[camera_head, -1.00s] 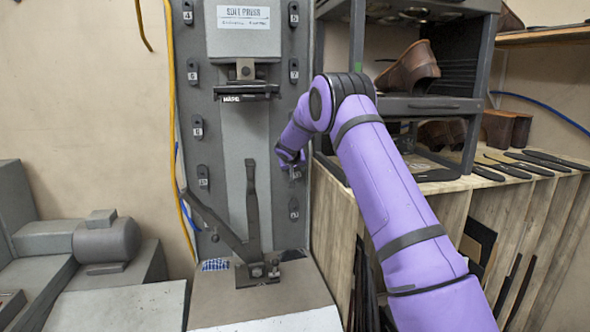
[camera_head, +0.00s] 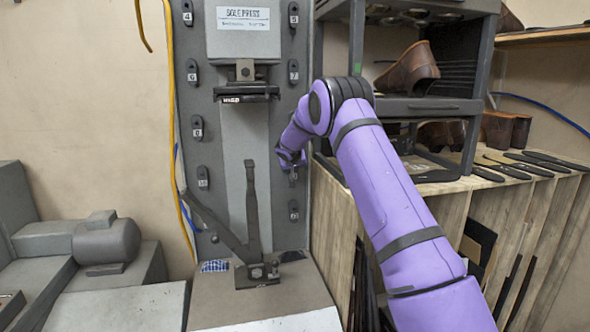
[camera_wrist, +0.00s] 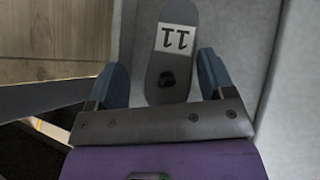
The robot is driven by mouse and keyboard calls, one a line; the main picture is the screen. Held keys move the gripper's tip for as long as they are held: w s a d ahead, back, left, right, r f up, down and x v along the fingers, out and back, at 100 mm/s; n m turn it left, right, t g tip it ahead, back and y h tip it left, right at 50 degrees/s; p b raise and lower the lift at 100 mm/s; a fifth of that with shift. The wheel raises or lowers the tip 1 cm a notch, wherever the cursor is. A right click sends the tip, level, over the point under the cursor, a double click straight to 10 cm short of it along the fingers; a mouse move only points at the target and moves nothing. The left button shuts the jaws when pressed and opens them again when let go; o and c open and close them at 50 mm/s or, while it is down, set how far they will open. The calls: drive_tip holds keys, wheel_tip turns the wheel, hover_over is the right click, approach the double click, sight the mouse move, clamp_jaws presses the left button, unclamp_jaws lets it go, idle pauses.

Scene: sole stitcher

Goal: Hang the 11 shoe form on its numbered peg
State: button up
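The 11 shoe form (camera_wrist: 166,60) is a dark grey, sole-shaped piece with a white label reading 11, upside down in the wrist view. It lies against the grey panel, and a black knob or peg end shows at its lower part; I cannot tell how they are joined. My gripper (camera_wrist: 163,62) has one blue finger on each side of the form, with a visible gap on both sides. In the head view my gripper (camera_head: 291,160) is at the panel's right edge, largely hiding the form.
The shelf rack (camera_head: 430,105) and wooden bench (camera_head: 335,230) are close on the right.

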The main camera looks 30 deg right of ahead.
drive_tip(key=shift+a, duration=0.15)
drive_tip(key=shift+s+a+r, duration=0.15)
drive_tip(key=shift+s+a, duration=0.05)
drive_tip(key=v, duration=1)
drive_tip(key=shift+r, duration=0.15)
drive_tip(key=s+a+r+y, duration=0.1)
drive_tip(key=s+a+r, duration=0.25)
drive_tip(key=s, duration=0.45)
drive_tip(key=s+a+r+g+y, duration=0.1)
drive_tip(key=s+a+r, duration=0.1)
drive_tip(key=s+r, duration=0.5)
drive_tip(key=s+a+r, duration=0.2)
drive_tip(key=s+r, duration=0.1)
drive_tip(key=s, duration=0.7)
drive_tip(key=s+a+f+n+y, duration=0.1)
drive_tip(key=s+a, duration=0.2)
drive_tip(key=s, duration=0.7)
drive_tip(key=s+a+f+n+y, duration=0.1)
drive_tip(key=s+a, duration=0.3)
drive_tip(key=s, duration=0.7)
drive_tip(key=s+a+f+n+g+y, duration=0.1)
drive_tip(key=s+a+f+n+y, duration=0.1)
drive_tip(key=s, duration=0.9)
drive_tip(key=shift+a+f, duration=0.6)
drive_tip(key=shift+a, duration=0.4)
